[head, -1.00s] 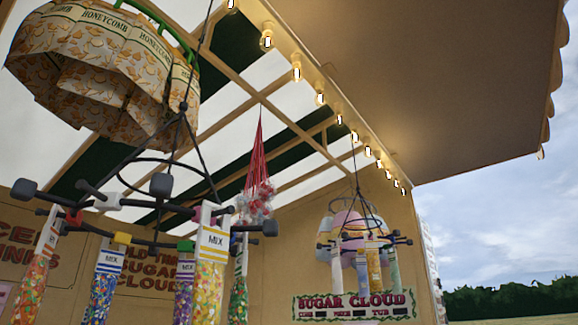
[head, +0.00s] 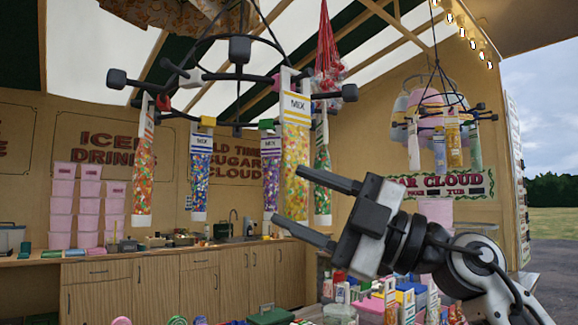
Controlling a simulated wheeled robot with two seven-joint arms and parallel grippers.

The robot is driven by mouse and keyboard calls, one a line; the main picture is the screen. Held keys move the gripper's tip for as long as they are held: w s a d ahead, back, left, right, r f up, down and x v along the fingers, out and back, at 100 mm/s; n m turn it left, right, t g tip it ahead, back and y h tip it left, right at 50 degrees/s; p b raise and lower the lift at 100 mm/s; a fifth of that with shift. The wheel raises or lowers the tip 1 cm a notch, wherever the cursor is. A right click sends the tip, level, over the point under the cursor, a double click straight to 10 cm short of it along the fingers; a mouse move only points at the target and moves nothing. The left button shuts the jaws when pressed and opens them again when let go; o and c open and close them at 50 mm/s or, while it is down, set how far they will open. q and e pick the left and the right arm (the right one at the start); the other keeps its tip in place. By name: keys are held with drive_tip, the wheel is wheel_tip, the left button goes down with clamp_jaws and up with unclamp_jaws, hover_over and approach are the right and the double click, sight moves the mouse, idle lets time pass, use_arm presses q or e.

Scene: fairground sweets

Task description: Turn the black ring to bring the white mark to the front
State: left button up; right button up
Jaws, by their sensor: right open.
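The black ring (head: 222,77) hangs from black rods near the top centre of the head view, with black knobs on its outward arms. The white mark (head: 190,79) is on the ring, left of the large near knob (head: 240,48). Tubes of coloured sweets marked MIX (head: 296,150) hang below the ring. My right gripper (head: 287,198) comes in from the right. It is open and empty, with its fingertips below the ring's right side, in front of the tubes in the picture. No contact with the ring shows. My left gripper is out of view.
A second hanging carousel (head: 440,110) is farther back at right. A red net bag (head: 327,65) hangs behind the ring. Pink tubs (head: 62,205) stand on the back counter (head: 130,258). Sweets and boxes (head: 380,300) lie low at the front.

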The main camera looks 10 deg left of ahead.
drive_tip(key=s+a+r+t+h, duration=0.1)
drive_tip(key=s+r+t+h, duration=0.15)
drive_tip(key=r, duration=0.35)
drive_tip(key=s+a+r+t+h, duration=0.1)
drive_tip(key=s+a+r+h, duration=0.15)
drive_tip(key=r, duration=0.35)
drive_tip(key=m+t+h, duration=0.2)
drive_tip(key=t+h, duration=0.1)
drive_tip(key=t, duration=0.2)
approach(246, 45)
drive_tip(key=x, duration=0.2)
drive_tip(key=p+x, duration=0.4)
drive_tip(key=x, duration=0.2)
drive_tip(key=shift+r+p, duration=0.2)
drive_tip(key=shift+p, duration=0.1)
drive_tip(key=shift+f+x, duration=0.2)
drive_tip(key=shift+x, duration=1.5)
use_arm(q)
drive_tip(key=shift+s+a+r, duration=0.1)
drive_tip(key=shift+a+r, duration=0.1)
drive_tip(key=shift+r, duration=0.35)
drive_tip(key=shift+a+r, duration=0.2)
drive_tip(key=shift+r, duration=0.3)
use_arm(e)
drive_tip(key=c, duration=0.7)
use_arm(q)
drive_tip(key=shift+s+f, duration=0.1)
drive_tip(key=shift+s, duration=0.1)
